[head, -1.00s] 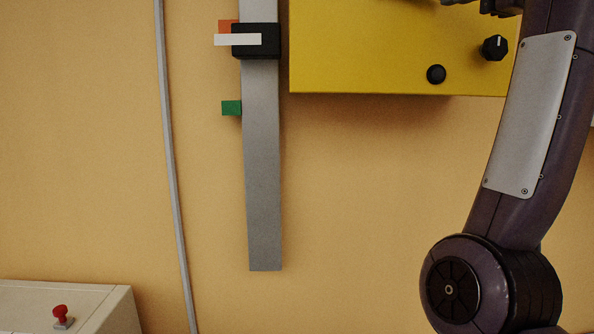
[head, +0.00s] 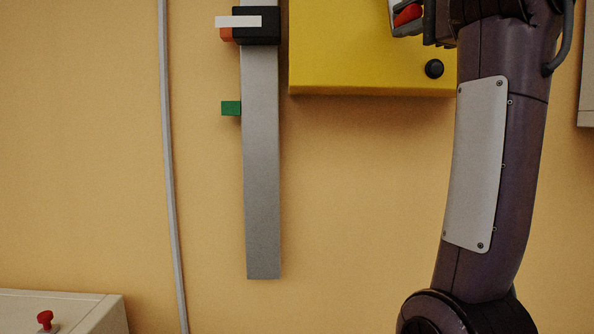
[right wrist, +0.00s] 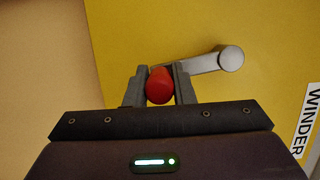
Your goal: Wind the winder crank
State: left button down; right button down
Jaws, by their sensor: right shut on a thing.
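My right gripper (right wrist: 159,88) is shut on the red crank knob (right wrist: 159,80), with a dark finger on each side of it in the right wrist view. The grey crank arm (right wrist: 203,63) runs from the knob up and right to its round hub on the yellow winder box (right wrist: 125,30). In the head view my right gripper (head: 408,25) and the red knob (head: 407,14) show at the top edge, in front of the yellow box (head: 350,50). The crank arm is mostly out of the head view there. My left gripper is not in view.
A grey vertical rail (head: 262,180) carries a black slider (head: 258,26) with a white pointer (head: 238,21). An orange mark (head: 226,35) shows just below the pointer; a green mark (head: 231,108) is lower. A red button (head: 45,318) sits on the pale cabinet (head: 85,315).

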jog(key=shift+a+f, duration=0.1)
jog(key=shift+a, duration=0.45)
jog(key=c, duration=1.1)
grip_release()
jog(key=shift+c, duration=0.2)
jog(key=shift+s+d, duration=0.1)
jog(key=shift+d, duration=0.05)
jog(key=shift+s, duration=0.3)
jog(key=s+b, duration=0.3)
jog(key=s, duration=0.1)
jog(key=shift+s+d, duration=0.1)
jog(key=shift+s, duration=0.05)
jog(key=s+b, duration=0.1)
jog(key=s, duration=0.2)
